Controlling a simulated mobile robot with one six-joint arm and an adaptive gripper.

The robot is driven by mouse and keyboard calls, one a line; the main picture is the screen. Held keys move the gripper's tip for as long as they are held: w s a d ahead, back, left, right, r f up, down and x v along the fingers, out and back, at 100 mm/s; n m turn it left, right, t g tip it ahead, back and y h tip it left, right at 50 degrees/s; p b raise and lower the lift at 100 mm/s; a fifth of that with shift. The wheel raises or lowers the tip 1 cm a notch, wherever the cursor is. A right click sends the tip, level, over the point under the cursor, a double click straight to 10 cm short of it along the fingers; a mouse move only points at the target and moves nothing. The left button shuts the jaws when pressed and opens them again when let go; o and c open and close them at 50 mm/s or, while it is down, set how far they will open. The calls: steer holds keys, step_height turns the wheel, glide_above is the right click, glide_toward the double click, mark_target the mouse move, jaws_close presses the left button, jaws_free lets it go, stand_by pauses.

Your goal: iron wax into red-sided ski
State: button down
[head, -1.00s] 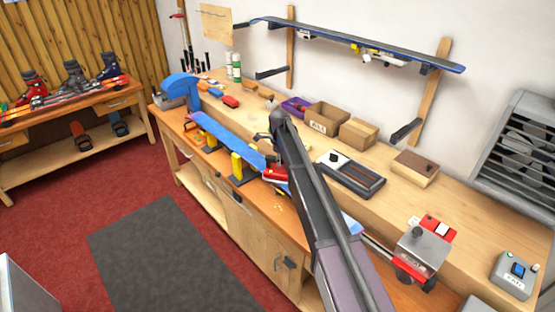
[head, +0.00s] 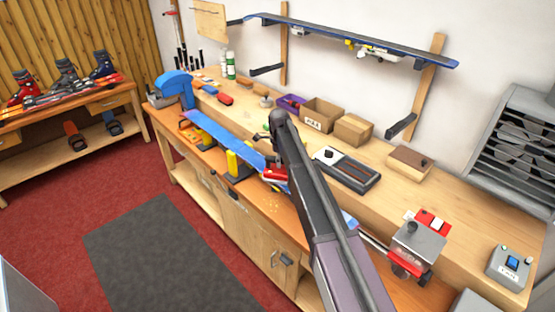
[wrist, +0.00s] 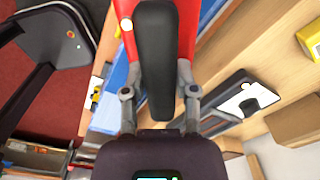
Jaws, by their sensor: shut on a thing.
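A red iron (head: 276,174) with a black handle (wrist: 155,60) is in my gripper (wrist: 158,98), whose fingers are shut on the handle. In the head view, my gripper (head: 278,140) and arm hide part of the iron. A ski with a blue base (head: 222,132) lies lengthwise along the bench in vises, and the iron is over its middle. Whether the iron touches the base cannot be told. The ski's side colour does not show clearly. Part of the ski is hidden behind my arm.
Yellow-black vise parts (head: 236,164) stand beside the ski. A blue machine (head: 174,86) stands at the bench's far end. Cardboard boxes (head: 322,114), a black-grey tray (head: 346,168) and a grey-red device (head: 417,245) stand on the bench. Another ski (head: 350,40) hangs on the wall.

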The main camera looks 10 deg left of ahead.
steer(key=shift+s+d, duration=0.4)
steer(key=shift+d, duration=0.25)
steer(key=shift+s+d, duration=0.1)
steer(key=shift+s+d+r, duration=0.1)
steer(key=shift+s+d, duration=0.85)
steer(key=shift+d, duration=0.25)
steer(key=shift+d, duration=0.1)
steer(key=shift+s+d, duration=1.1)
steer(key=shift+d, duration=0.2)
steer(key=shift+r+p, duration=2.9)
steer(key=shift+p, duration=0.2)
